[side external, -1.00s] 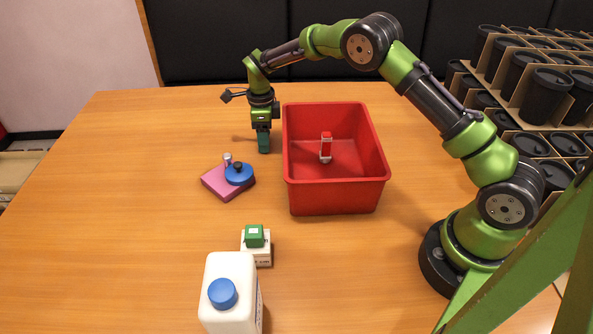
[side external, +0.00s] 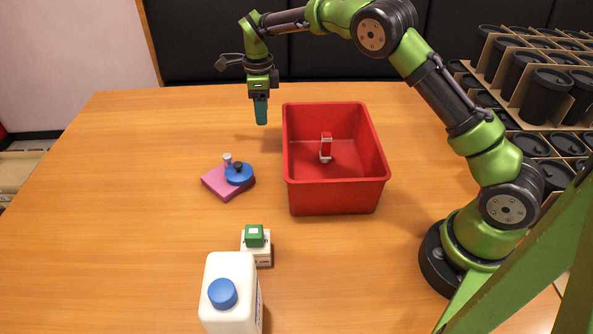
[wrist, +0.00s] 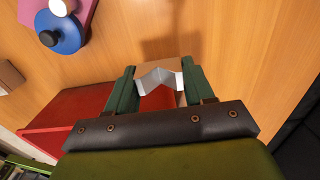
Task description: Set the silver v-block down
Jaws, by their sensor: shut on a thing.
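My gripper (side external: 261,112) is above the table behind the pink block and left of the red bin, with its fingers pointing down. In the wrist view my gripper (wrist: 159,84) is shut on the silver v-block (wrist: 160,78), whose V-shaped notch shows between the two green fingers. The v-block is hidden by the fingers in the side external view. The fingertips are clear of the table.
The red bin (side external: 333,198) stands right of my gripper with a red and white object (side external: 326,146) inside. A pink block (side external: 222,187) with a blue disc (side external: 239,175), a green-topped box (side external: 256,250) and a white bottle (side external: 230,290) stand nearer. The table's left side is clear.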

